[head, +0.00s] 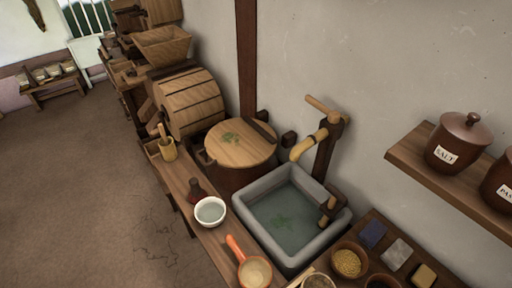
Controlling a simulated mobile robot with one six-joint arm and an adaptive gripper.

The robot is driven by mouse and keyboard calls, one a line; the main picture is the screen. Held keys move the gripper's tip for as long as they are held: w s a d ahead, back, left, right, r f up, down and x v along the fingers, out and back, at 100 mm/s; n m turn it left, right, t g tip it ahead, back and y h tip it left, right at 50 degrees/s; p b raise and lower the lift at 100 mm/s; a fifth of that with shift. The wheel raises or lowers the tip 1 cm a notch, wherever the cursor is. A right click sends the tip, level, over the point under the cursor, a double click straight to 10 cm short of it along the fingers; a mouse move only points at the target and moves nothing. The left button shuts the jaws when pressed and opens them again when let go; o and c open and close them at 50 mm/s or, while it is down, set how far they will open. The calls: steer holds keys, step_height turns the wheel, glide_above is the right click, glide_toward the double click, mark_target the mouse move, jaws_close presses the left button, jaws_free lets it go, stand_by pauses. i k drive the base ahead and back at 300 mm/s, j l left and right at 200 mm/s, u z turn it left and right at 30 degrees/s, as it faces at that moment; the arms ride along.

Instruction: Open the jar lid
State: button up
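A brown jar (458,147) with a white label reading SALT stands upright on a wooden wall shelf at the right in the head view. Its brown lid (467,124), with a round knob on top, sits on the jar. A second brown jar (499,185) stands nearer on the same shelf, cut off by the right picture edge. Its label is only partly readable and its top is partly out of the picture. My gripper is not in view.
The wooden shelf (410,160) juts from the wall. Below it are a stone basin (258,195) of water with a wooden spout (308,146), and a counter with several small bowls. A lidded wooden tub (238,145) stands behind. Brown floor (80,190) at left is clear.

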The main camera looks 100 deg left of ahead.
mark_target(244, 142)
steer(key=u, duration=3.85)
steer(key=i+j, duration=0.2)
steer(key=i, duration=0.2)
steer(key=i+j+u, duration=0.1)
steer(key=i+j, duration=0.15)
steer(key=i, duration=0.15)
steer(key=i+j, duration=0.2)
steer(key=i, duration=0.2)
